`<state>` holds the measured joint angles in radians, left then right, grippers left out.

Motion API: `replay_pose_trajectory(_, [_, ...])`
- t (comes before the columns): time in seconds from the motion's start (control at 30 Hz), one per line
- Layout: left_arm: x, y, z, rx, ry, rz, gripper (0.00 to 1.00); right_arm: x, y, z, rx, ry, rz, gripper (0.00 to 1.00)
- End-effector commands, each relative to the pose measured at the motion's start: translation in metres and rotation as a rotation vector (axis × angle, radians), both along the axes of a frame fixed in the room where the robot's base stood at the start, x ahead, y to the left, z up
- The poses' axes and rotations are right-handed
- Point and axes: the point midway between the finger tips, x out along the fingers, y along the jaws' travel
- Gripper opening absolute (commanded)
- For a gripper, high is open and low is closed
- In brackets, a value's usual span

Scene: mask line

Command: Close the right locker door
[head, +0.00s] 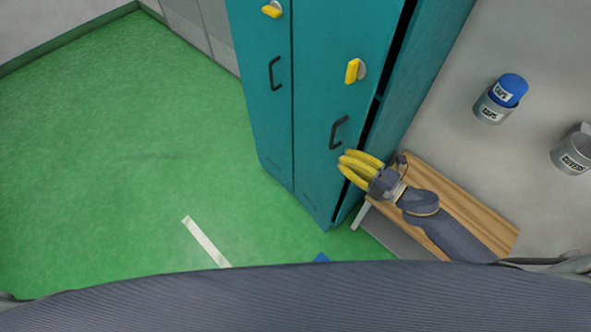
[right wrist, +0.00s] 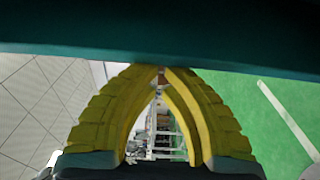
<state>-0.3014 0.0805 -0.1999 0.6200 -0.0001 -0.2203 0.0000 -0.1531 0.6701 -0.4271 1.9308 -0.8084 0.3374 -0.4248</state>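The teal locker has a left door (head: 262,100) and a right door (head: 325,110), each with a dark handle and a yellow latch knob. The left door looks flush. The right door stands slightly ajar, with a dark gap along its right edge. My right gripper (head: 345,165), with yellow fingers, is at the lower right door, just below its handle (head: 339,132). In the right wrist view the fingertips (right wrist: 162,72) come together against or close to a teal panel (right wrist: 160,45), with nothing seen between them. I cannot tell whether they touch it. My left gripper is out of view.
A wooden bench (head: 465,205) stands right of the locker, under my right forearm. Labelled metal cans (head: 490,108) and (head: 574,152) are at the right, one with a blue item on it. Green floor (head: 130,150) lies open at left.

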Motion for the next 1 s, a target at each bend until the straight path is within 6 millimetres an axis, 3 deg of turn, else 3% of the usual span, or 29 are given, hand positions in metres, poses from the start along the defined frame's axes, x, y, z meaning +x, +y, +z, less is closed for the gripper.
replay_pose_trajectory(0.2, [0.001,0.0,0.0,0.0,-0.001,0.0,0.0,0.018,-0.034,0.0,-0.003,0.0,-0.003,0.0])
replay_pose_trajectory(0.4, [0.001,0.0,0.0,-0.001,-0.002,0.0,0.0,0.03,-0.05,0.0,-0.001,0.001,-0.002,0.0])
replay_pose_trajectory(1.0, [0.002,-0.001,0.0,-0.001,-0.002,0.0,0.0,0.038,-0.062,0.0,-0.006,-0.002,-0.01,0.0])
